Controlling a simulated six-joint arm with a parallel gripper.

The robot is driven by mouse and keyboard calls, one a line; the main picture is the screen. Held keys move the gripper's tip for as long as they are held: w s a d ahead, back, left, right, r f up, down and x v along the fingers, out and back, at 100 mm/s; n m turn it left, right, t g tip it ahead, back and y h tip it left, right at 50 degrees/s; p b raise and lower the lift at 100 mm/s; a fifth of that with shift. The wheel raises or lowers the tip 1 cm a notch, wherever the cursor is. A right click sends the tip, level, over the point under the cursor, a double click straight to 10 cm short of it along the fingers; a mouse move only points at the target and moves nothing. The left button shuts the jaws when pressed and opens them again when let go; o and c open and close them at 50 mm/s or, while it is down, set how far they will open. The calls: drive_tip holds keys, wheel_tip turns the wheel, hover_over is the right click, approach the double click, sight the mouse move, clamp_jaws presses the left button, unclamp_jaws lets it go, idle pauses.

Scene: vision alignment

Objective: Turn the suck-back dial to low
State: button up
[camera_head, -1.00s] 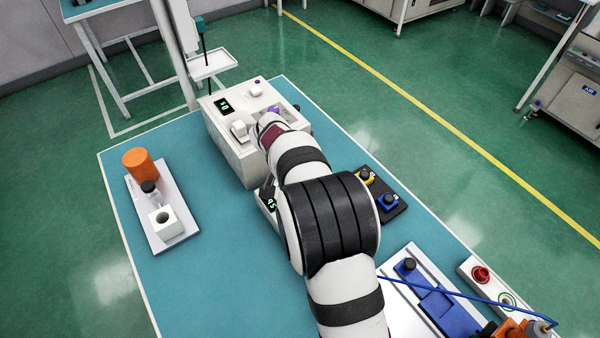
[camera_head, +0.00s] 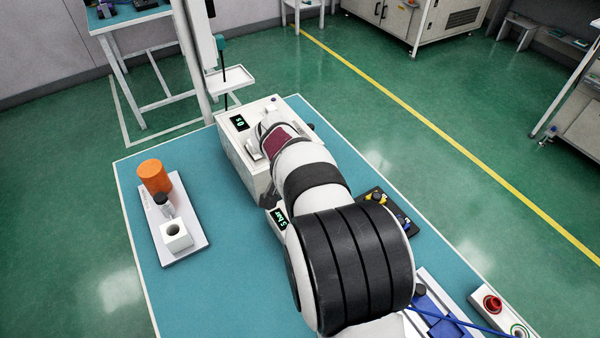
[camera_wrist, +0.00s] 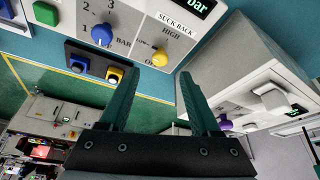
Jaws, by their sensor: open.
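The dispenser panel in the wrist view has a yellow suck-back dial (camera_wrist: 159,57) with small markings around it: HIGH at its upper right, LOW at its left and OFF below. Where its pointer stands is too small to tell. A blue pressure dial (camera_wrist: 102,35) is to its left. My gripper (camera_wrist: 157,70) is open, with its two dark teal fingers on either side below the yellow dial and nothing seen between them. Whether the fingertips touch the panel is unclear. In the head view my arm hides my gripper and both dials; only the dispenser's display (camera_head: 281,218) shows.
A large white box with a display (camera_head: 239,122) stands behind the dispenser; it is at right in the wrist view (camera_wrist: 230,65). A dark block with blue and yellow buttons (camera_head: 385,205) sits right of my arm. A white fixture with an orange cylinder (camera_head: 154,176) stands at left. The front-left table is clear.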

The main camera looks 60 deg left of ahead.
drive_tip(key=v, duration=0.9)
drive_tip(key=shift+s+r, duration=0.15)
drive_tip(key=shift+r, duration=0.15)
drive_tip(key=shift+d, duration=0.15)
drive_tip(key=w+d+r+m+g+h, duration=0.1)
drive_tip(key=w+d+m, duration=0.15)
drive_tip(key=d, duration=0.65)
drive_tip(key=w+d+r+m+g, duration=0.1)
drive_tip(key=w+d, duration=0.2)
drive_tip(key=d, duration=0.7)
drive_tip(key=w+d+r+m+h, duration=0.1)
drive_tip(key=w+d+r+m, duration=0.15)
drive_tip(key=d, duration=0.65)
drive_tip(key=s+d+f+m+g+y, duration=0.1)
drive_tip(key=s+d+f+m, duration=0.1)
drive_tip(key=s+d, duration=0.4)
drive_tip(key=s+d+f+m+g+y, duration=0.1)
drive_tip(key=s+d+f+m, duration=0.1)
drive_tip(key=s+d, duration=0.5)
drive_tip(key=d+f, duration=0.1)
drive_tip(key=d, duration=0.2)
drive_tip(key=shift+s, duration=0.15)
drive_tip(key=shift+o, duration=0.3)
drive_tip(key=shift+d, duration=0.2)
